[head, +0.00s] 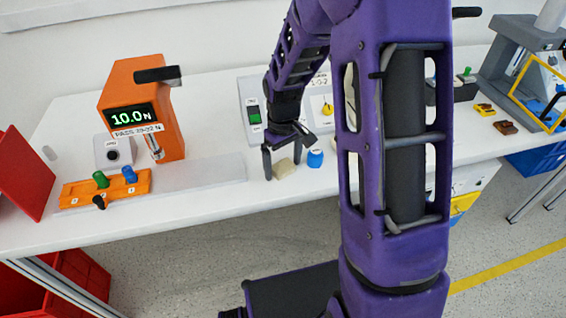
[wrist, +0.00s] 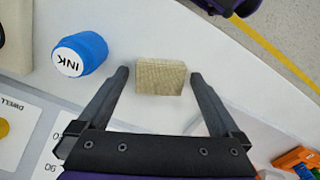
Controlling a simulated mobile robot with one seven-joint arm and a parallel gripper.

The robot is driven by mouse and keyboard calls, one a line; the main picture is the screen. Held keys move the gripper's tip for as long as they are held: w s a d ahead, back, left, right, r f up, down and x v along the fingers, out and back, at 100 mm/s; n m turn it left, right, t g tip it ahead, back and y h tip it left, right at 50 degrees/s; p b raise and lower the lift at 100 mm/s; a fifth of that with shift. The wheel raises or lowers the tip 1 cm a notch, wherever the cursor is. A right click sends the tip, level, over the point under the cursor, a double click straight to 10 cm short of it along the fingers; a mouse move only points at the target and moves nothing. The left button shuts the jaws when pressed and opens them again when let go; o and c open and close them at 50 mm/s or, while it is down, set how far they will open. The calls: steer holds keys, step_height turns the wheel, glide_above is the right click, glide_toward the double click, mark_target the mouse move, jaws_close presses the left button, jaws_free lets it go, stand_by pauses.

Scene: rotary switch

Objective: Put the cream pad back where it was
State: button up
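The cream pad (head: 284,169) is a small beige block on the white table near its front edge. It also shows in the wrist view (wrist: 160,77), with a grained face. My gripper (head: 282,166) is lowered over it. In the wrist view my gripper (wrist: 160,75) is open, one finger on each side of the pad, with a narrow gap showing on both sides. I cannot tell how far the fingertips are above the table. A blue ink bottle (head: 315,158) stands just right of the pad; in the wrist view the ink bottle (wrist: 80,53) is left of it.
An orange press tester (head: 142,108) reading 10.0 N stands left, behind an orange tray (head: 106,188) with green, blue and dark pegs. A bare grey strip (head: 200,175) lies between tray and gripper. A panel with a green-lit switch (head: 254,110) and a dial plate (head: 322,108) stand behind.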

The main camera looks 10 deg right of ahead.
mark_target(283, 166)
step_height(283, 166, up, 12)
steer(key=p, duration=0.2)
steer(key=shift+r, duration=0.15)
stand_by(0.6)
